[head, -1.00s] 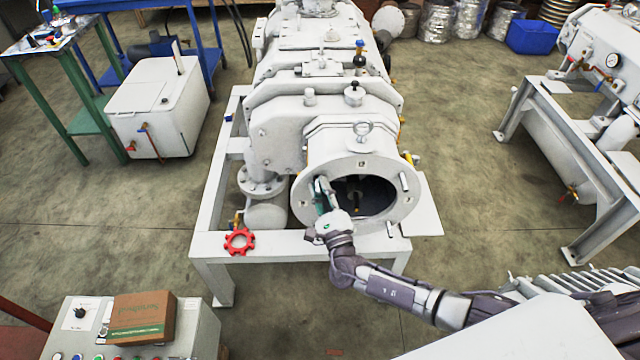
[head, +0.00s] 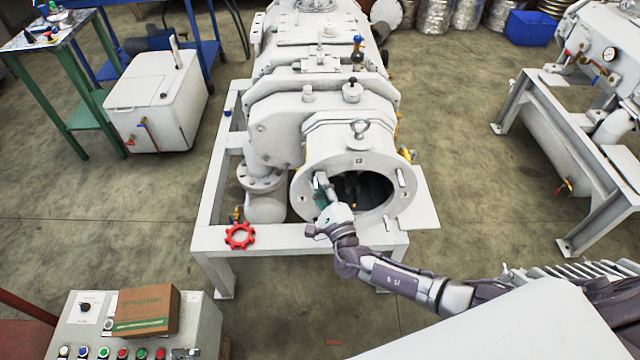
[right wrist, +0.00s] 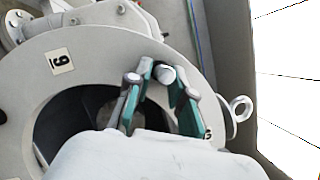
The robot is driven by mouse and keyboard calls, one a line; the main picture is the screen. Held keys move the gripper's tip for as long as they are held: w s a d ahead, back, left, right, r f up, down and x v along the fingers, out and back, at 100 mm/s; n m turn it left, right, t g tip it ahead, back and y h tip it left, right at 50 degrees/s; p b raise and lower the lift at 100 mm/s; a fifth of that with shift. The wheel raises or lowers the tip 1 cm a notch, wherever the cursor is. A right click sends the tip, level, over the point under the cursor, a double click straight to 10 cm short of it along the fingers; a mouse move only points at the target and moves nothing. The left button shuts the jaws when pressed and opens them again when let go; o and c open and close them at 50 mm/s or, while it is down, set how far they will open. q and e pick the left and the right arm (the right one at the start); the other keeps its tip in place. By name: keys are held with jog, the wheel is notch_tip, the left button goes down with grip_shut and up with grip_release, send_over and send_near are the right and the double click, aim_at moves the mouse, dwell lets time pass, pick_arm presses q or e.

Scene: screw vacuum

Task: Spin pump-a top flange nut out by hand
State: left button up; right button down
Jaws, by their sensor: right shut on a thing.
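Pump-a is the large off-white pump on a frame, with its round open end flange (head: 383,217) facing me. My right gripper (head: 321,183) reaches the upper left part of this flange, beside the opening. In the right wrist view its green-padded fingers (right wrist: 162,84) are shut on either side of a pale round piece (right wrist: 165,74), seemingly the flange nut on its stud. The fingers hide most of it, so its thread cannot be seen. A bare stud (head: 401,178) stands at the flange's right side. My left gripper is not in view.
A red handwheel (head: 239,236) sits at the frame's front left. A control box (head: 205,328) with a carton (head: 145,311) stands lower left.

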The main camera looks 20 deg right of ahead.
jog(key=c, duration=1.3)
grip_release()
jog(key=shift+w+d+r, duration=0.15)
jog(key=shift+w+r, duration=0.05)
jog(key=shift+r, duration=0.1)
jog(key=shift+c, duration=0.2)
jog(key=o, duration=0.3)
jog(key=shift+f, duration=0.25)
jog(key=shift+s, duration=0.1)
jog(key=v, duration=1.1)
jog(key=shift+s+f, duration=0.1)
jog(key=shift+s, duration=0.3)
